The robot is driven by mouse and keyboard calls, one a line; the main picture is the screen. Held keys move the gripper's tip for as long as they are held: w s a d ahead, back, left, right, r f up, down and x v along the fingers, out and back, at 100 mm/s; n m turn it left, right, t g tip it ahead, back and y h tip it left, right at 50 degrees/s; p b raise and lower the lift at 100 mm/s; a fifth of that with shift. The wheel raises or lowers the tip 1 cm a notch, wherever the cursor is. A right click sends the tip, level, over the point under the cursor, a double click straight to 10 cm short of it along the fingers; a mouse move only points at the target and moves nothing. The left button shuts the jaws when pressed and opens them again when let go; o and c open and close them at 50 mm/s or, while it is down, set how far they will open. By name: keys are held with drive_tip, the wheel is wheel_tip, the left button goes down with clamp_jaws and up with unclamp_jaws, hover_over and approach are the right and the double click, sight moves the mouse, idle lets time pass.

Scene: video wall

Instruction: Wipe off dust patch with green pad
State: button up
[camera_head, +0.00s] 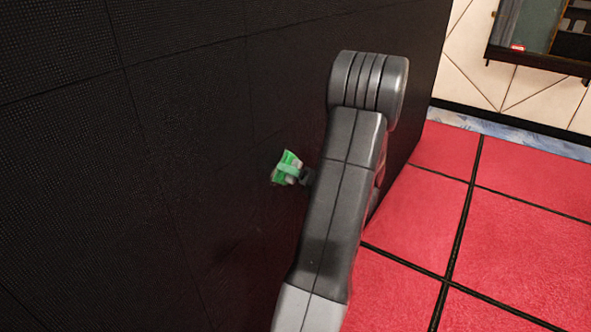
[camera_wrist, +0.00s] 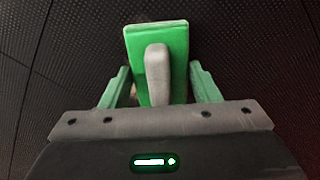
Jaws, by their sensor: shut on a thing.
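The green pad (camera_wrist: 135,45) with a grey handle (camera_wrist: 157,75) is in the middle of the wrist view, flat-looking against the dark wall panel. My gripper (camera_wrist: 158,72) has its two green fingers on either side of the handle and is shut on the pad's handle. In the head view the pad (camera_head: 289,158) shows as a small green piece at the panel, left of my grey arm, with my gripper (camera_head: 288,171) at it. Whether it touches the panel is hard to tell. No dust patch shows clearly; a small brownish bit shows at the pad's left edge in the wrist view.
The black video wall (camera_head: 90,160) with thin panel seams fills the left of the head view. A red tiled floor (camera_head: 520,240) lies open at right. A pale wall (camera_head: 462,60) with a dark-framed picture or window (camera_head: 530,30) stands behind.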

sight(295, 154)
drive_tip(key=shift+s+a, duration=0.95)
drive_tip(key=shift+s, duration=0.3)
drive_tip(key=shift+s+a, duration=0.9)
drive_tip(key=shift+s, duration=0.3)
drive_tip(key=shift+r, duration=0.9)
drive_tip(key=shift+w+d+f, duration=0.1)
drive_tip(key=shift+w+d, duration=1.15)
drive_tip(key=shift+w, duration=0.45)
drive_tip(key=shift+w+d+r, duration=0.1)
drive_tip(key=shift+w+d, duration=1.1)
drive_tip(key=shift+w, duration=0.45)
drive_tip(key=shift+w+d+f, duration=0.1)
drive_tip(key=shift+w+d, duration=1.15)
drive_tip(key=shift+w, duration=0.45)
drive_tip(key=shift+v, duration=3)
drive_tip(key=shift+s, duration=0.1)
drive_tip(key=shift+v, duration=1.5)
